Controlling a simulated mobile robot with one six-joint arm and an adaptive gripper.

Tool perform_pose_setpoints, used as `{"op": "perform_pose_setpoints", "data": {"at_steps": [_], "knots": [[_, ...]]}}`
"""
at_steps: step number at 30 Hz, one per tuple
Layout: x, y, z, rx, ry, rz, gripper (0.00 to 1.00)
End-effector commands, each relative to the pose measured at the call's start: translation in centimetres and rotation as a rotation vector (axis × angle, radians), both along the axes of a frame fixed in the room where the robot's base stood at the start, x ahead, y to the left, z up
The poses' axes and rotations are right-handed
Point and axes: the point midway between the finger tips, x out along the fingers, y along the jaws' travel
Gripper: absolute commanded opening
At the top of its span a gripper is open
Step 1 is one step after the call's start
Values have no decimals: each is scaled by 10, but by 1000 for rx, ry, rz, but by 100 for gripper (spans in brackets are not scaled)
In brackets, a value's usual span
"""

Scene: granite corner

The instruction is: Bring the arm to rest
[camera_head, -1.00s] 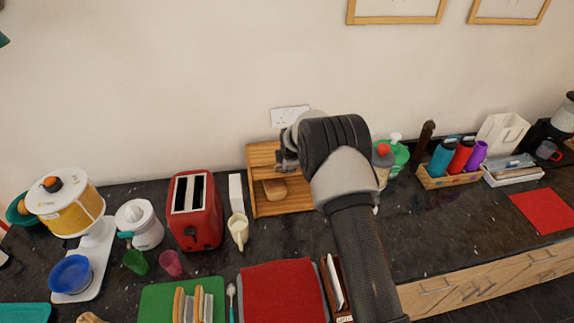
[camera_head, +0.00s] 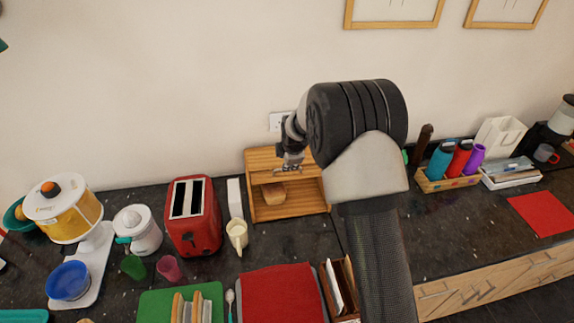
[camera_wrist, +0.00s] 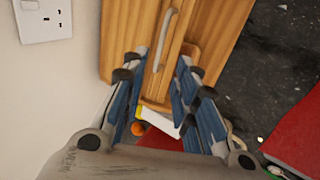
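My gripper (camera_head: 289,166) is in front of the upper part of a wooden bread box (camera_head: 256,208) against the wall. In the wrist view my gripper (camera_wrist: 163,65) has its two blue-sided fingers apart, with no object held between them. The box's wooden panel (camera_wrist: 120,45) and its curved metal handle (camera_wrist: 165,40) show beyond the fingers; I cannot tell the exact gap. A loaf of bread (camera_head: 274,193) lies inside the box's open lower part.
A red toaster (camera_head: 194,215) and a cream jug (camera_head: 237,232) stand left of the box. A wooden caddy of bottles (camera_head: 447,182) stands at right. A wall socket (camera_wrist: 42,18) is close beside the gripper. Dark counter is clear between caddy and my arm.

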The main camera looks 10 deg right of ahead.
Motion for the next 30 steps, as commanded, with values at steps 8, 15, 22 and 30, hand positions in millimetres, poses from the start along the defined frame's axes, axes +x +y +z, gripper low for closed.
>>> {"op": "perform_pose_setpoints", "data": {"at_steps": [8, 15, 22, 30], "knots": [[-8, 0, 12, 0, 1, 0, 27], [-7, 0, 12, 0, 0, 0, 27], [-12, 0, 20, 14, -1, -24, 27], [-87, -2, 82, 175, 19, -306, 27]]}}
